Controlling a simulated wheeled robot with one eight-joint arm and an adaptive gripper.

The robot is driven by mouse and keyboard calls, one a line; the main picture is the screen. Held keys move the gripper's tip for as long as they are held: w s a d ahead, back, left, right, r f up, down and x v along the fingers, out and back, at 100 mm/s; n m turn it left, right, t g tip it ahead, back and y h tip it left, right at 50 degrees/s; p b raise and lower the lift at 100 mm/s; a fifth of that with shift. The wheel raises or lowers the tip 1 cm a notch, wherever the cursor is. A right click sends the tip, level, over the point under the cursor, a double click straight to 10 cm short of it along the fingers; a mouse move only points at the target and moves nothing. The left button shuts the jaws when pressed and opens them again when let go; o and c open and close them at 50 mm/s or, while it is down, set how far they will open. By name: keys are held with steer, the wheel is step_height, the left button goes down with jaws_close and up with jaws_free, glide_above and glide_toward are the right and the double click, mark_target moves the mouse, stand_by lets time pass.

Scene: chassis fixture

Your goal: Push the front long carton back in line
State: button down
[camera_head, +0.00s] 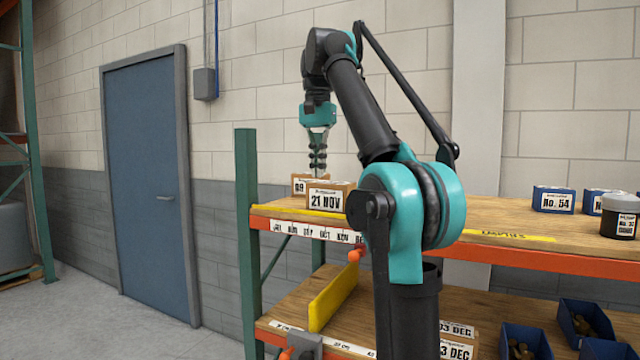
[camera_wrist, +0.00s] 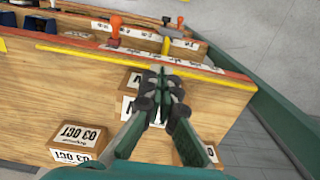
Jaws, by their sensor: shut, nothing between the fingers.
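The front carton, labelled 21 NOV (camera_head: 328,198), stands on the upper wooden shelf near its left end, close behind the yellow line (camera_head: 290,209). A second carton, labelled 09 (camera_head: 301,183), stands behind it to the left, partly hidden. My gripper (camera_head: 318,168) is shut and empty, pointing down just above and behind the front carton; I cannot tell whether it touches. In the wrist view the fingers (camera_wrist: 167,80) cover much of the front carton (camera_wrist: 134,80). Another carton (camera_wrist: 190,154) shows partly behind the right finger.
A carton labelled 03 OCT (camera_wrist: 72,143) stands to the left in the wrist view. A green post (camera_head: 247,230) bounds the shelf's left end.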

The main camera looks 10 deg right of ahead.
mark_target(325, 201)
steer(key=f, duration=0.3)
steer(key=w+d+f, duration=0.1)
steer(key=f, duration=0.2)
steer(key=w+f, duration=0.1)
steer(key=f, duration=0.2)
steer(key=shift+d+f, duration=0.2)
steer(key=shift+f, duration=0.1)
steer(key=shift+w+d, duration=0.5)
steer(key=shift+w, duration=0.1)
steer(key=shift+w, duration=0.1)
